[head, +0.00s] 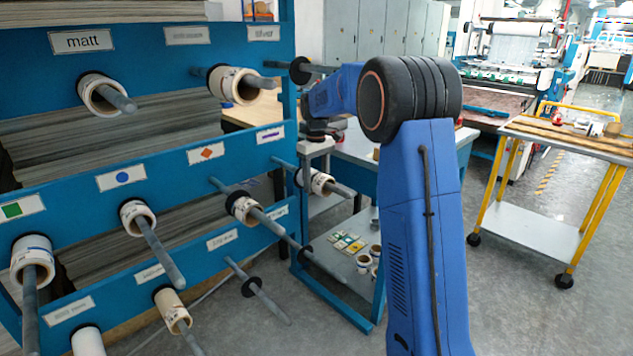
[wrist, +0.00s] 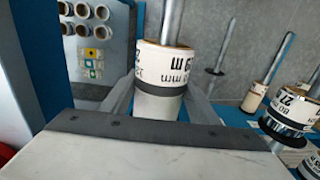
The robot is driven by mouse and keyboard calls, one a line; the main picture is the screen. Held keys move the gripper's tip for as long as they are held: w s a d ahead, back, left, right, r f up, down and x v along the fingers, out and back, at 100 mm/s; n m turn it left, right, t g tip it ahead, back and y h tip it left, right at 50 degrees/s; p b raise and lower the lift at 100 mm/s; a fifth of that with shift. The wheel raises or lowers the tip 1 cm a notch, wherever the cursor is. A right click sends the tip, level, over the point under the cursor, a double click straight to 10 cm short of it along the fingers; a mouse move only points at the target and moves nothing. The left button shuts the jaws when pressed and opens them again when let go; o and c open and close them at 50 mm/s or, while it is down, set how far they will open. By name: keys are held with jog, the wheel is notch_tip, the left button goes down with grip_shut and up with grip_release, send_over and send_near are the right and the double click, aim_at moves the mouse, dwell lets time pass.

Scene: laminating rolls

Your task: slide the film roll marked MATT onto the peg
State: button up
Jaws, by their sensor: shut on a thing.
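My gripper (head: 316,158) is at the right end of the blue rack, shut on a white film roll (head: 318,184). In the wrist view my gripper (wrist: 160,92) has one finger on each side of this roll (wrist: 165,65). A grey peg (wrist: 171,20) shows through the roll's bore, and in the head view the peg (head: 343,191) sticks out to its right. The print on the roll is upside down and partly cut off, so I cannot read MATT on it. A label reading "matt" (head: 83,41) is on the rack's top left rail, above a peg (head: 122,101) bearing another roll (head: 103,93).
Other rolls (head: 232,83) sit on neighbouring pegs. An empty peg with a black collar (head: 255,287) juts out low on the rack.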

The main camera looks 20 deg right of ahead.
jog(key=o, duration=1.3)
jog(key=shift+o, duration=0.2)
